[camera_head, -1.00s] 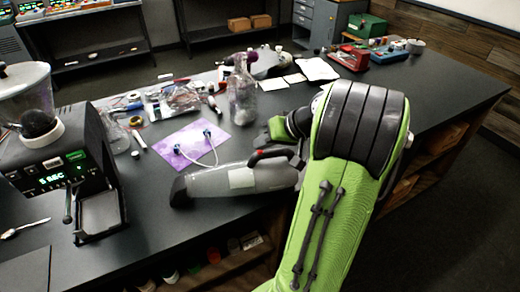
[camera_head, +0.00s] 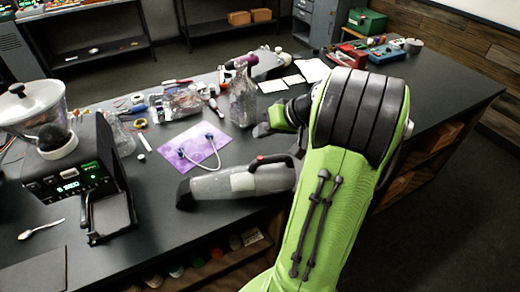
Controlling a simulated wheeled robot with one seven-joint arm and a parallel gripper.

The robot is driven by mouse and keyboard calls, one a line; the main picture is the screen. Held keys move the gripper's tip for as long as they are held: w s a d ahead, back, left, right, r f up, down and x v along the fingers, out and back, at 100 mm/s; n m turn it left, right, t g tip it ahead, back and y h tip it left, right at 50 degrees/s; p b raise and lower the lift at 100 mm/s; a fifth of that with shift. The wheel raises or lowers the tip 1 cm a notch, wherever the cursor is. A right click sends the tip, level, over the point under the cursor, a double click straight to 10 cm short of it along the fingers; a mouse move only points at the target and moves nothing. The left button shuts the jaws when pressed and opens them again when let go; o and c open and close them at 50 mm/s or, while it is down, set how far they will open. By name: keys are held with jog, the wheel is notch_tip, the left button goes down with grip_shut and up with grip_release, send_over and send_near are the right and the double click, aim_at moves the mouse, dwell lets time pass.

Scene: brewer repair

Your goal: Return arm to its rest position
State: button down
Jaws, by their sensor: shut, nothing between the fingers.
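My arm, green with black bands, reaches up from the bottom right over the table. My gripper (camera_head: 263,130) is at its far end, small and partly hidden behind the wrist and forearm. It is shut with nothing held, above the table to the right of the clear glass bottle (camera_head: 241,98). The brewer (camera_head: 70,186) stands at the left with a lit display, a clear hopper on top and a black tray at its right side. My gripper is well apart from it.
A grey handheld vacuum (camera_head: 235,183) lies near the front edge, close to my arm. A purple sheet (camera_head: 192,151) with a cable lies behind it. Tools and parts clutter the table's back. A red device (camera_head: 349,55) and green box (camera_head: 367,20) are at back right.

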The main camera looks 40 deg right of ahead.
dwell(0.4)
jog(key=s+a+r+n+g+h, duration=0.1)
jog(key=s+a+r+n+g, duration=0.1)
jog(key=a, duration=0.8)
jog(key=s+a+r+n+g+h, duration=0.1)
jog(key=s+a+r+n, duration=0.15)
jog(key=a, duration=0.85)
jog(key=s+a+f+h, duration=0.1)
jog(key=s+a, duration=0.1)
jog(key=s, duration=0.8)
jog(key=shift+s+a+f, duration=0.15)
jog(key=shift+a+f, duration=0.1)
jog(key=shift+f, duration=0.15)
jog(key=shift+n, duration=0.25)
